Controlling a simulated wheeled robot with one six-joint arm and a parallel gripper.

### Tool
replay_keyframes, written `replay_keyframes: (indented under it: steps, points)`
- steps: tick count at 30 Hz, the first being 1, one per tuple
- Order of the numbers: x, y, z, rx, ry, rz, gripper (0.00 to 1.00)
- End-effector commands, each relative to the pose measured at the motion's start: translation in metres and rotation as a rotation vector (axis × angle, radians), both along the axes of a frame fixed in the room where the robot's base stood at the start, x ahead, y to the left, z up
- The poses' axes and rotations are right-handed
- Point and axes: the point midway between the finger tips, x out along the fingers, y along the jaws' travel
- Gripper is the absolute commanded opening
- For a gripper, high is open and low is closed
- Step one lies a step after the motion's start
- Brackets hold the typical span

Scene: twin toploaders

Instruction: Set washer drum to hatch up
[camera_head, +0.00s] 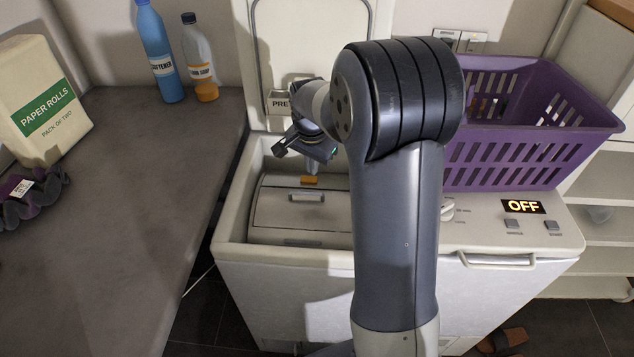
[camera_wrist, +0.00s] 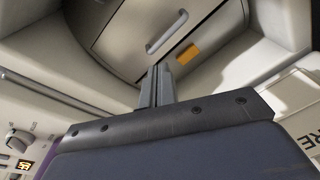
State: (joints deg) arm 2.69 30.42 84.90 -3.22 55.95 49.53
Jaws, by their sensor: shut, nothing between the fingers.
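The white top-loading washer (camera_head: 300,268) stands with its lid (camera_head: 312,45) raised against the wall. Its pale drum (camera_head: 278,212) shows in the opening. A hatch panel with a metal handle (camera_head: 307,197) and an orange tab (camera_head: 309,180) faces up towards the camera. In the wrist view the handle (camera_wrist: 166,32) and the orange tab (camera_wrist: 187,54) lie just beyond the fingers. My gripper (camera_head: 312,170) points down over the back of the drum, close to the orange tab. Its fingers (camera_wrist: 160,70) are shut and empty. Whether they touch the drum I cannot tell. My arm hides the drum's right end.
A purple basket (camera_head: 520,150) stands on the right side of the machine top. A control panel with a knob (camera_head: 447,210) and a display reading OFF (camera_head: 523,206) is in front of it. The grey counter (camera_head: 140,200) at left has bottles and paper rolls.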

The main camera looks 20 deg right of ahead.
Motion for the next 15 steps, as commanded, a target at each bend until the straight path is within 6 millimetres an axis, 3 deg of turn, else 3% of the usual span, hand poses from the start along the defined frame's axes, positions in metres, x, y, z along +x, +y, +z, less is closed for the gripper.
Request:
replay_keyframes:
  steps: [7,15]
  points:
    - [0.027,-0.019,0.016,-0.088,-0.034,0.336,0.00]
    - [0.037,-0.027,0.019,-0.129,-0.040,0.474,0.00]
